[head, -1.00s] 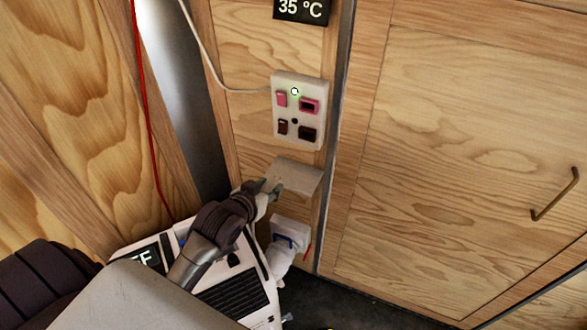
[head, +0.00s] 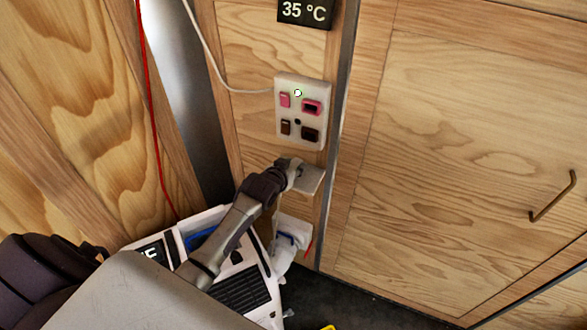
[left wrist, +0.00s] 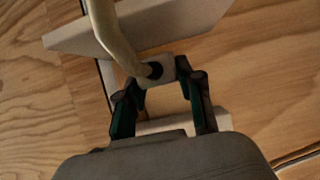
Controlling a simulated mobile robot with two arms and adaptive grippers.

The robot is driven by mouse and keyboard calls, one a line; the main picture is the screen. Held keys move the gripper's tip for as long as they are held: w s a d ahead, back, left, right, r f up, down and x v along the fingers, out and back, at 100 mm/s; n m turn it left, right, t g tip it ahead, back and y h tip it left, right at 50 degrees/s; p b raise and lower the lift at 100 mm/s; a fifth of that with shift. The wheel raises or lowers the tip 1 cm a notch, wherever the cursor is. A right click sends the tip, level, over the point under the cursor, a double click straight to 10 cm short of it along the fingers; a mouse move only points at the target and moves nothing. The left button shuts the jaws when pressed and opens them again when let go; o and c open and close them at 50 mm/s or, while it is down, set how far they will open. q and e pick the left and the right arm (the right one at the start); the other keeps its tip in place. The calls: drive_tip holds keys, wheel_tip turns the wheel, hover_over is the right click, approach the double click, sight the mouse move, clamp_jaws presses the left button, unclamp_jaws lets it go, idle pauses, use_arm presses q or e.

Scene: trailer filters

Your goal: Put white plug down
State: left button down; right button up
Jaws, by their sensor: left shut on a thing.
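My left gripper (head: 292,174) is at the small wooden shelf (head: 312,182) below the socket panel, over its left part. In the left wrist view, its two dark fingers (left wrist: 160,82) are shut on the white plug (left wrist: 158,68), a pale block with a black round spot. A thick pale cable (left wrist: 108,32) passes close by the plug. The pale shelf edge (left wrist: 72,40) lies just behind the plug; I cannot tell whether they touch. In the head view the plug is mostly hidden by the gripper. My right gripper is not in view.
A white socket panel (head: 300,108) with pink and dark switches and a green light is above the shelf. A white device with a dark grille (head: 240,290) stands below. A white fitting (head: 292,230) is under the shelf. A cabinet door handle (head: 553,197) is at right.

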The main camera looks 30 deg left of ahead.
use_arm(q)
drive_tip(key=shift+w+f, duration=0.25)
drive_tip(key=shift+f, duration=0.5)
drive_tip(key=shift+f, duration=0.6)
drive_tip(key=c, duration=0.7)
unclamp_jaws()
drive_tip(key=shift+r, duration=0.15)
